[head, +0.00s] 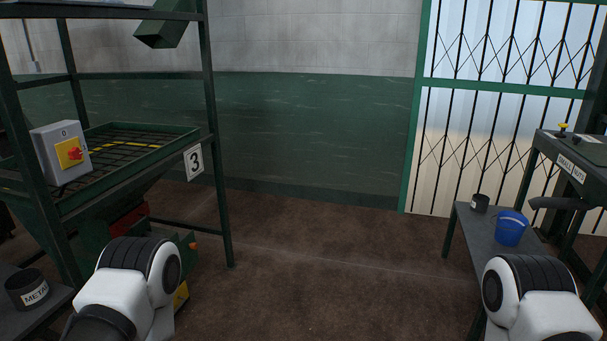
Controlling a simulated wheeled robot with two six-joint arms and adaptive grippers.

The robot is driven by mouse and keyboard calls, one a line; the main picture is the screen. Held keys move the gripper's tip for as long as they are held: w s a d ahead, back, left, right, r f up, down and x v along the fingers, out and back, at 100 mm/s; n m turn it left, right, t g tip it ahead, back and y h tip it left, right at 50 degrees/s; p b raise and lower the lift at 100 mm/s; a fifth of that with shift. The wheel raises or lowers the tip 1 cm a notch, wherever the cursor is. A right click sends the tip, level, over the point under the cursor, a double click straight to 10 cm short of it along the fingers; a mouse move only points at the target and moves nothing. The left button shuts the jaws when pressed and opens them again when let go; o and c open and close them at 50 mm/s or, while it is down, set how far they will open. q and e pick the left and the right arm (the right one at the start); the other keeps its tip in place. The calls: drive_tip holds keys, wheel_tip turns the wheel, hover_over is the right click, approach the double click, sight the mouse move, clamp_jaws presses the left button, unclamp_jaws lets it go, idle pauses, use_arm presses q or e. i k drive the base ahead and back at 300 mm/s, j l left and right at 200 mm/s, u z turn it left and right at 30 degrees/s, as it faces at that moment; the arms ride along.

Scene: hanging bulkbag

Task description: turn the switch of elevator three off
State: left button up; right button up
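A grey switch box (63,152) is fixed to the front left post of a dark green metal frame at the left. Its front carries a yellow plate with a red rotary knob (75,154), and a "0" is marked above. The knob's exact setting is too small to tell. A white sign with "3" (194,162) hangs on the same frame, right of the box. My two white and black arm links show at the bottom left and bottom right, below and apart from the switch. Neither gripper's fingers are in view.
The frame holds a hopper with a grate (130,142). A can marked "METAL" (28,289) stands at lower left. At right, a bench holds a blue bucket (511,229) and a dark can (480,203). The brown floor (330,265) between is clear.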

sight(75, 153)
drive_tip(key=i+l+u, duration=0.2)
drive_tip(key=i+u, duration=0.2)
drive_tip(key=i+l+u, duration=0.75)
drive_tip(key=i+l, duration=0.05)
